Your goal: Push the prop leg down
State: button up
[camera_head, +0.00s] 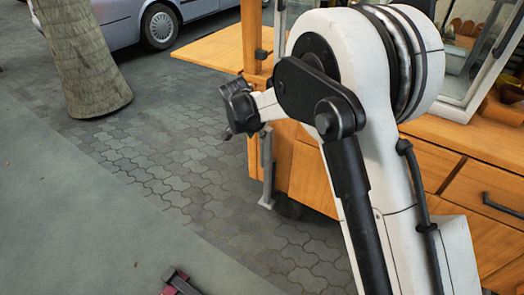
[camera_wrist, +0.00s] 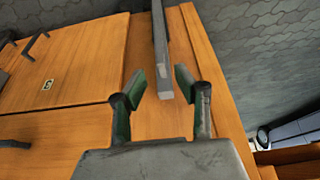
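The prop leg is a grey metal bar on the wooden cart. In the head view the prop leg (camera_head: 267,172) hangs upright at the cart's corner, with a flat foot low near the paving. In the wrist view the prop leg (camera_wrist: 160,45) runs from the top edge and its end lies between the two fingertips. My gripper (camera_wrist: 172,82) has its green-padded fingers apart, one on each side of the leg's end. I cannot tell whether either pad touches it. In the head view my dark wrist is just above and left of the leg; its fingers are hardly visible.
The wooden cart (camera_head: 310,172) has drawers with dark handles and a glass case (camera_head: 470,60) on top. A wooden flap (camera_head: 215,48) sticks out to the left. A tree trunk (camera_head: 85,60) and a parked car (camera_head: 125,22) stand behind.

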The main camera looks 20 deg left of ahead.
aim_at(261, 147)
jog(key=b+x, duration=0.3)
jog(key=x, duration=0.7)
jog(key=shift+w+f, duration=0.1)
jog(key=shift+f, duration=0.25)
grip_shut()
